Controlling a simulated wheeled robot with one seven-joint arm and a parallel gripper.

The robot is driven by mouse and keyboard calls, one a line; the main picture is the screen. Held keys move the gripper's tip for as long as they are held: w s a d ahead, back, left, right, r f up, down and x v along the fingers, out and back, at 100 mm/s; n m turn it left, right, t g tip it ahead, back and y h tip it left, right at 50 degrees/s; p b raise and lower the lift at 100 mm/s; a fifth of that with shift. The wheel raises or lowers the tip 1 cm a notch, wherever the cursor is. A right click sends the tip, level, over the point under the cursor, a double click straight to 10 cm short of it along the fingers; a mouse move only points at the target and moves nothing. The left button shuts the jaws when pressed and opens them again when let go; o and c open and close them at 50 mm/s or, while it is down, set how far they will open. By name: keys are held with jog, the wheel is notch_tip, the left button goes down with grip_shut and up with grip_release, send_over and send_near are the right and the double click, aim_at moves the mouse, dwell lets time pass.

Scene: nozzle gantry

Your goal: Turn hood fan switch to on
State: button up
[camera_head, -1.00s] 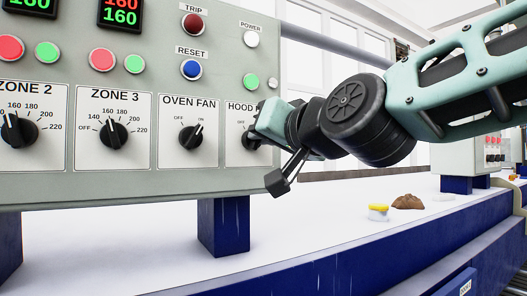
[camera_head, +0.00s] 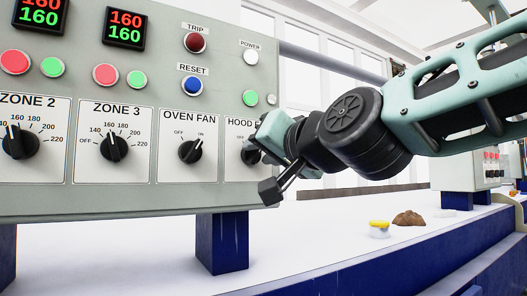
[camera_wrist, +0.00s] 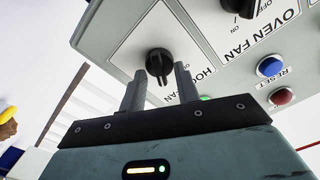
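The hood fan switch (camera_head: 249,154) is a black rotary knob on a white label at the right end of the grey control panel (camera_head: 120,200). My gripper (camera_head: 254,146) is at this knob from the right and hides part of it and of its label. In the wrist view, the knob (camera_wrist: 158,60) shows between and just beyond the fingertips of my gripper (camera_wrist: 159,72). The two fingers stand apart, with a visible gap beside the knob. I cannot tell which mark the knob points to.
The oven fan knob (camera_head: 190,151) is just left, and the zone 3 knob (camera_head: 114,146) further left. A blue reset button (camera_head: 191,87) and red trip button (camera_head: 195,42) are above. A yellow-topped item (camera_head: 379,227) and a brown lump (camera_head: 408,218) lie on the white surface.

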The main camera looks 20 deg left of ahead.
jog(key=b+v, duration=1.3)
jog(key=v, duration=0.4)
jog(key=shift+s+b, duration=0.2)
jog(key=shift+b, duration=0.2)
jog(key=shift+d, duration=0.1)
